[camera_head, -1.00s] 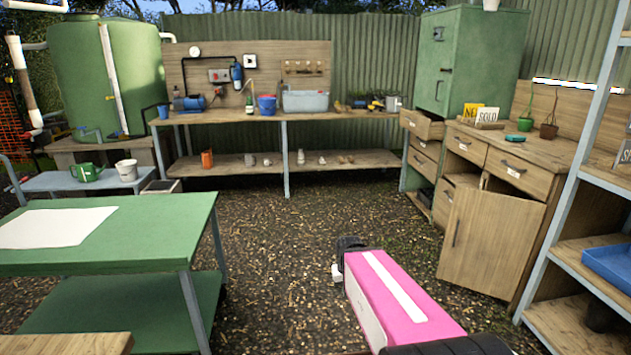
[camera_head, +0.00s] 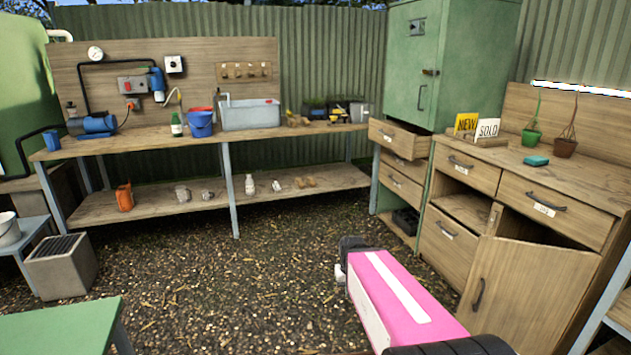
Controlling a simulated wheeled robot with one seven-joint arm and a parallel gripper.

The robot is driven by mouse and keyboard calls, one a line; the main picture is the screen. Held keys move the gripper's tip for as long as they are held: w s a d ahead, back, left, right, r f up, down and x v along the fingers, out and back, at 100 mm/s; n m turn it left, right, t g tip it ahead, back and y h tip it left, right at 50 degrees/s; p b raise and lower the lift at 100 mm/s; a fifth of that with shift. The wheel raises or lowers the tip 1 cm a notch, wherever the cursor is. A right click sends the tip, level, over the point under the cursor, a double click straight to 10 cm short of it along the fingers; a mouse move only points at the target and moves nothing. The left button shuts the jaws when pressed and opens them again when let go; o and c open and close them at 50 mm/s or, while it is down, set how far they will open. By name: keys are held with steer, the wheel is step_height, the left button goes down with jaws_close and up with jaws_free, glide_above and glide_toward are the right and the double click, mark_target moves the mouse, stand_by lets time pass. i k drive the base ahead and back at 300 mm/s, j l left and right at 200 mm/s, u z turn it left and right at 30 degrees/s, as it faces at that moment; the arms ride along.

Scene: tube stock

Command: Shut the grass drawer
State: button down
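I cannot read any label as grass, so I cannot tell which drawer it is. The most open drawer (camera_head: 394,137) is the top wooden one under the green cabinet; it stands pulled out. Below it are more wooden drawer fronts (camera_head: 401,186). The bench to the right has labelled drawers, one at left (camera_head: 466,168) and one at right (camera_head: 552,209), both looking shut, and a lower one (camera_head: 447,233). My pink arm with a dark end (camera_head: 355,245) is at the lower middle, well short of the drawers. I cannot make out gripper fingers.
A hinged wooden door (camera_head: 522,292) hangs open in front of the bench at right. The green cabinet (camera_head: 455,60) rises behind the open drawer. A workbench (camera_head: 190,138) lines the back. A green table (camera_head: 60,330) is at lower left. The gravel floor (camera_head: 240,290) between is clear.

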mark_target(409, 141)
steer(key=i, duration=0.65)
steer(key=i+z, duration=0.15)
steer(key=i, duration=0.5)
